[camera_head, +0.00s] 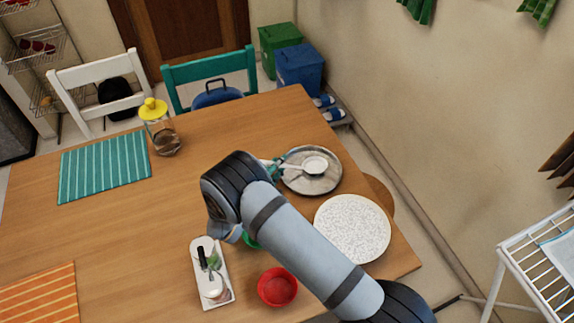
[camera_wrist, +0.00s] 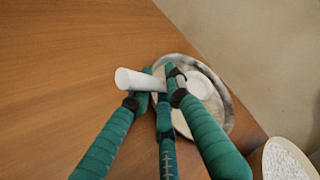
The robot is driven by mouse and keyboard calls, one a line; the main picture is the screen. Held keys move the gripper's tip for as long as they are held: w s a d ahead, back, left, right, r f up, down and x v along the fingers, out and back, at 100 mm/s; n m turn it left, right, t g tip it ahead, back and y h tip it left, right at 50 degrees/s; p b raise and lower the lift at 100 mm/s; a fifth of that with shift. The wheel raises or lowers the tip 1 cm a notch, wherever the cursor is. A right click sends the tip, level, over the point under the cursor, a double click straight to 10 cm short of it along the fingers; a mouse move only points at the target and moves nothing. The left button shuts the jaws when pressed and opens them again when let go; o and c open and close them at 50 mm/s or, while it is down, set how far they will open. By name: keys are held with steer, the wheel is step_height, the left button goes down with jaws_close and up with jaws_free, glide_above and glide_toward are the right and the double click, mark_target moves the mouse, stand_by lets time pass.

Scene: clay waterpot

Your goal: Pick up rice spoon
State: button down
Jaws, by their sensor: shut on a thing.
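The white rice spoon (camera_head: 314,165) is over a round grey metal plate (camera_head: 298,183) near the table's far right edge. In the wrist view the spoon's handle (camera_wrist: 130,79) points left and its round white head (camera_wrist: 200,85) is over the plate (camera_wrist: 223,112). In the head view my gripper (camera_head: 273,168) is mostly hidden behind my arm. I cannot tell whether the spoon still touches the plate.
A speckled white plate (camera_head: 352,229) lies right of my arm. A red bowl (camera_head: 278,287) and a white tray (camera_head: 212,272) with small items are at the front. A yellow-lidded jar (camera_head: 159,128) stands at the back left beside a teal striped mat (camera_head: 104,167). The table's middle left is clear.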

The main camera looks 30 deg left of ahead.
step_height(320, 180, up, 4)
steer(key=shift+f, duration=0.2)
steer(key=s+d+r, duration=0.7)
steer(key=s+d, duration=0.1)
steer(key=shift+d+b, duration=0.2)
steer(key=shift+b, duration=0.2)
steer(key=shift+s, duration=0.1)
